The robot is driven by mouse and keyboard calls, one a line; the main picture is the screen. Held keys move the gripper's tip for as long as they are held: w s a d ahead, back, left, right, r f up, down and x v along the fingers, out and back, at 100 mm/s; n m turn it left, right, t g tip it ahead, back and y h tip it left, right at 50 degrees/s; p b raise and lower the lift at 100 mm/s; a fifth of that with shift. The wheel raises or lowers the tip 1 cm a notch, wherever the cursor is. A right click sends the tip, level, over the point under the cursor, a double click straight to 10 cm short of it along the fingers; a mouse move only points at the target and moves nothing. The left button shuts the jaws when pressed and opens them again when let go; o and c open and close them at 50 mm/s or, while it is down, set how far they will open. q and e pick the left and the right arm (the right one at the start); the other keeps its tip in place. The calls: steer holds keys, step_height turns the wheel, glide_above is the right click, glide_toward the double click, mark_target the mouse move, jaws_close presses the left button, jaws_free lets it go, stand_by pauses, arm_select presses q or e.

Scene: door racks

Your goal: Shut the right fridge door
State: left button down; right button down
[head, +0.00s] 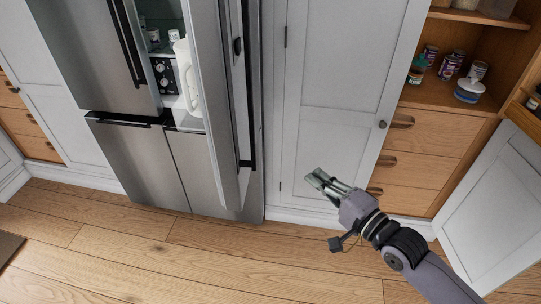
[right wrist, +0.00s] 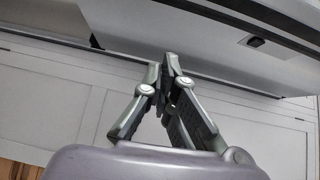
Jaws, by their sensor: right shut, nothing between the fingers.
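The right fridge door (head: 212,75) stands open in the head view, swung out from the steel fridge (head: 112,45). Its black handle strip runs down its right side. My right gripper (head: 318,178) is shut and empty, to the right of the door and apart from it, in front of a white cabinet door. In the right wrist view the shut fingertips (right wrist: 168,62) are in front of a grey panel (right wrist: 190,30) that looks like the fridge door; I cannot tell the gap. My left gripper is not in view.
A white jug (head: 187,75) and a black rack (head: 164,75) show in the fridge opening. A tall white cabinet door (head: 335,110) is right of the fridge. At the right, another white door (head: 495,205) stands open by wooden drawers (head: 425,143). The wooden floor (head: 160,260) is clear.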

steer(key=w+a+r+p, duration=0.1)
steer(key=w+a+p, duration=0.3)
steer(key=w+a, duration=0.4)
steer(key=shift+w+a+r+y, duration=0.15)
steer(key=shift+w+a+y, duration=0.2)
steer(key=shift+a, duration=0.8)
steer(key=shift+s, duration=0.15)
